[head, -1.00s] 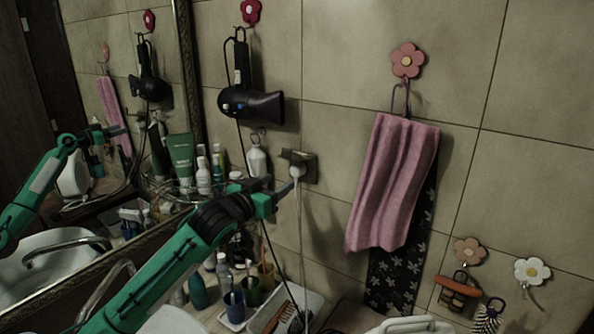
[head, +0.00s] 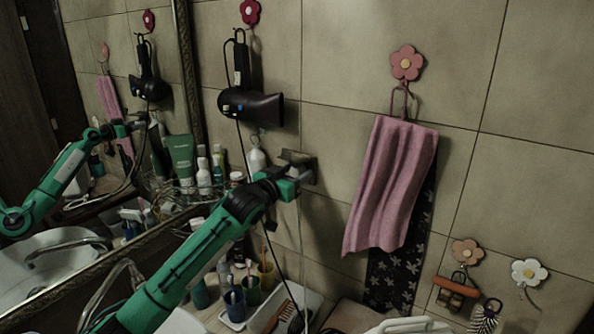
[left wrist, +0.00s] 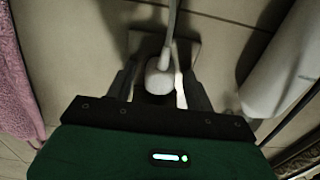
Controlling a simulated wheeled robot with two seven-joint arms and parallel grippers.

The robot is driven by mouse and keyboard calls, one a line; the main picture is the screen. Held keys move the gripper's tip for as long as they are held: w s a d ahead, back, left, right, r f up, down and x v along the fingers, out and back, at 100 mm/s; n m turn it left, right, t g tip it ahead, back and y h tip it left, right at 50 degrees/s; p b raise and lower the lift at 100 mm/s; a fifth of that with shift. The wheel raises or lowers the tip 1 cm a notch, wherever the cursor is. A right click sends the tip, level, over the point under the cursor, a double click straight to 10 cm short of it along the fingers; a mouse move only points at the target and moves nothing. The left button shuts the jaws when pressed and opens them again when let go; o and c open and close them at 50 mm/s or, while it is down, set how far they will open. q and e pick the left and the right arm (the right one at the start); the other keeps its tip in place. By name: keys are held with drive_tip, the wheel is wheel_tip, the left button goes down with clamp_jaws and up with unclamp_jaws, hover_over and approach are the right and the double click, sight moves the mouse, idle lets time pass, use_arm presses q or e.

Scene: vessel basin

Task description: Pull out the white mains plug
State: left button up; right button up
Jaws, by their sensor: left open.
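The white mains plug (left wrist: 160,77) shows in the left wrist view, with its pale cord (left wrist: 171,25) running to the top edge. My left gripper (left wrist: 160,88) is open, with one finger on each side of the plug. I cannot tell whether the fingers touch it. In the head view my left gripper (head: 297,174) is at the wall socket (head: 312,169) and hides the plug. The socket's plate shows partly behind the gripper. My right gripper is in neither view.
A black hair dryer (head: 250,106) hangs above the socket. A pink towel (head: 390,185) hangs to the right. A white bottle (head: 256,158) hangs just left of the socket. Cups and bottles stand below, including a blue cup (head: 234,307). A mirror is at the left.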

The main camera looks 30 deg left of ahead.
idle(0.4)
use_arm(q)
drive_tip(key=shift+r, duration=0.1)
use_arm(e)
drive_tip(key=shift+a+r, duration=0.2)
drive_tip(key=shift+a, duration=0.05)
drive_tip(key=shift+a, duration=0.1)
use_arm(q)
drive_tip(key=shift+p, duration=0.5)
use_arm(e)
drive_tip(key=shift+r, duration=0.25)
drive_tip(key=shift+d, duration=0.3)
use_arm(q)
clamp_jaws()
drive_tip(key=shift+s, duration=0.1)
